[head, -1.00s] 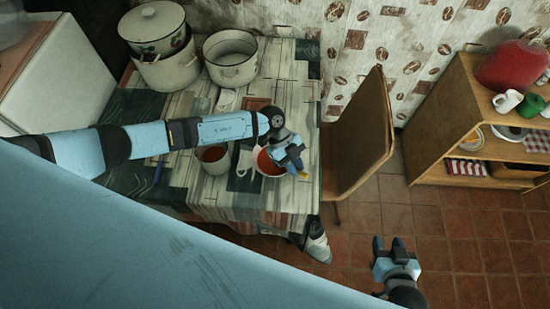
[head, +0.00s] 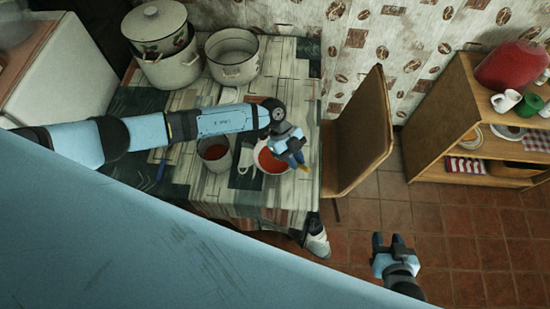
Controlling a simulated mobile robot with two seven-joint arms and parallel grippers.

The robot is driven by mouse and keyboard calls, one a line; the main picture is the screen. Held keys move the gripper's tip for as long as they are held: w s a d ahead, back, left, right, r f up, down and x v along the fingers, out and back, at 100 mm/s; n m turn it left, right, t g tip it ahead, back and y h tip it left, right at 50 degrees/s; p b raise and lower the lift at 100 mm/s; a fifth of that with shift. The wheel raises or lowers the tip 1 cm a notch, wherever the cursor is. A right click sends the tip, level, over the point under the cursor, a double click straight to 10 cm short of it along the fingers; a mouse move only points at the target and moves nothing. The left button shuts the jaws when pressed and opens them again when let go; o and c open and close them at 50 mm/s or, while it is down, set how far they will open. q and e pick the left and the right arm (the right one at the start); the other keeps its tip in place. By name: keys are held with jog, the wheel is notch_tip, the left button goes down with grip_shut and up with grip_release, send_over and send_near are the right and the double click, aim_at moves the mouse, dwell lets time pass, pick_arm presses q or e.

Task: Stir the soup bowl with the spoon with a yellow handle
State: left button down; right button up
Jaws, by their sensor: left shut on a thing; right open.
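The soup bowl (head: 267,162) is white with red soup in it and stands on the table near its right edge. My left gripper (head: 298,162) is over the right side of the bowl, shut on the spoon. A small bit of the spoon's yellow handle (head: 305,168) shows at the fingertips. The rest of the spoon is hidden by the gripper, so I cannot tell whether its tip is in the soup. My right gripper (head: 388,240) is open and empty over the tiled floor, away from the table.
Enamel pots (head: 232,57) stand at the back. A wooden chair (head: 357,130) is close on the right.

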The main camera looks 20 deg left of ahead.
pick_arm(q)
jog(key=shift+r, duration=2)
